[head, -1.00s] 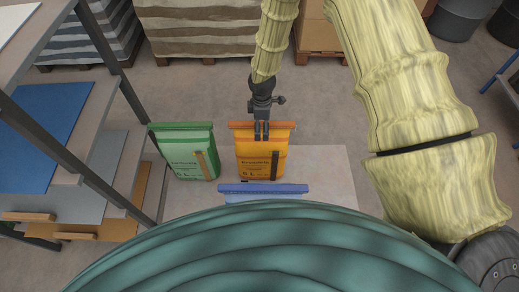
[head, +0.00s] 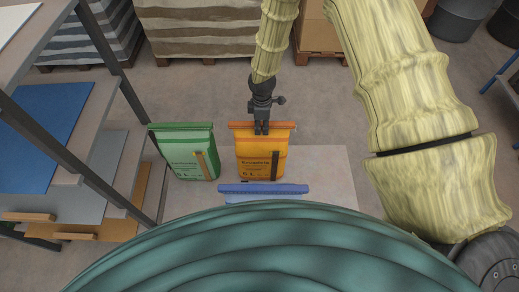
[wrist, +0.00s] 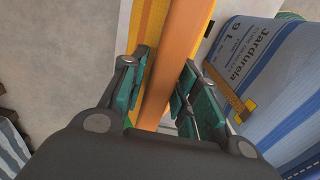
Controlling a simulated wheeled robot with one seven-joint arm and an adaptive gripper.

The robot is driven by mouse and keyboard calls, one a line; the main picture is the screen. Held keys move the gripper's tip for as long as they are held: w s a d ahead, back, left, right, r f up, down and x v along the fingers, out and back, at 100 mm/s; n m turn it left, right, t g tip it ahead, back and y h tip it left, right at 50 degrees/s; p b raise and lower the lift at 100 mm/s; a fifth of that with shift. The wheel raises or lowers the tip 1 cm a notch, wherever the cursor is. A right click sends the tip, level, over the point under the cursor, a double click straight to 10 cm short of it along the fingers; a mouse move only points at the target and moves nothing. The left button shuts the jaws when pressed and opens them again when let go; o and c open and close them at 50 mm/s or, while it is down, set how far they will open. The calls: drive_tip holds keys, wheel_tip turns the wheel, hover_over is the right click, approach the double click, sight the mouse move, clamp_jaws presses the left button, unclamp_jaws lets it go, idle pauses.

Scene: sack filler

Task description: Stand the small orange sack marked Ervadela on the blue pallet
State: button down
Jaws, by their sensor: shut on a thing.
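The small orange sack (head: 262,162) stands upright in the middle of the head view, its dark print too small to read surely. My gripper (head: 262,129) is above it, with its fingers on the folded top edge. In the wrist view my gripper (wrist: 163,95) has its green pads on both sides of the orange top band (wrist: 184,45), shut on it. The sack's underside is hidden, so I cannot tell whether it touches the floor slab. I cannot make out a blue pallet for certain.
A green sack (head: 190,152) stands close on the left. A blue-topped sack (head: 264,188), marked Jardurola in the wrist view (wrist: 265,75), stands just in front. A rack with a blue panel (head: 38,130) is at left. Pale slab (head: 325,170) is bare on the right.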

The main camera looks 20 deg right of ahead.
drive_tip(key=shift+r, duration=0.1)
drive_tip(key=shift+r+p, duration=1.75)
drive_tip(key=shift+r, duration=0.95)
